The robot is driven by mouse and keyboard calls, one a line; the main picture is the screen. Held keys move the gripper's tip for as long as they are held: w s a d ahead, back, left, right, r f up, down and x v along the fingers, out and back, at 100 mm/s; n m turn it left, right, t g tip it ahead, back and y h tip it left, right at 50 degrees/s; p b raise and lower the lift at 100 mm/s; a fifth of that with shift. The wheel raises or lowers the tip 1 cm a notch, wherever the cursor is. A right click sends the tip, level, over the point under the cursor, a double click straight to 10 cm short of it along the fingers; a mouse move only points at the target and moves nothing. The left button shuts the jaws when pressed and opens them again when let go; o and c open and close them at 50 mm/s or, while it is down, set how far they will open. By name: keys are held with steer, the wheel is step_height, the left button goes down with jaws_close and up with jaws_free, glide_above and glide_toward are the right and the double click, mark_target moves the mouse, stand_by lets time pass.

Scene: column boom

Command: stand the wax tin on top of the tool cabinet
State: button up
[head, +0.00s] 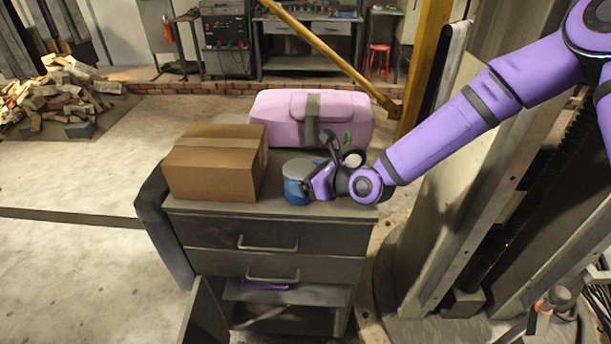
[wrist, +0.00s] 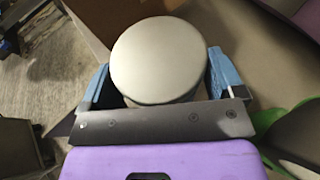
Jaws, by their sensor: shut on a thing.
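The wax tin (head: 301,168) is a short round tin with a pale grey lid, upright over the front part of the tool cabinet's top. My gripper (head: 297,190) reaches it from the right and is shut on it. In the wrist view, the lid of the tin (wrist: 160,58) lies between the two blue fingers of my gripper (wrist: 158,72). The fingers hide much of its side. I cannot tell whether its base touches the top. The tool cabinet (head: 215,232) is dark grey, with two closed drawers above an open lower compartment.
A cardboard box (head: 212,165) stands left of the tin on the cabinet. A pink case (head: 275,118) with a grey strap lies behind. Something dark and green (wrist: 292,135) is close right of my gripper. A yellow diagonal pole (head: 330,52) crosses behind. The cabinet's lower door (head: 205,315) hangs open.

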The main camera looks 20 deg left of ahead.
steer(key=o, duration=0.9)
steer(key=shift+f, duration=0.1)
steer(key=shift+s+d+r, duration=0.1)
steer(key=shift+d+r, duration=0.1)
steer(key=shift+d, duration=0.05)
steer(key=v, duration=1.1)
steer(key=shift+s+d+r, duration=0.15)
steer(key=shift+d, duration=0.05)
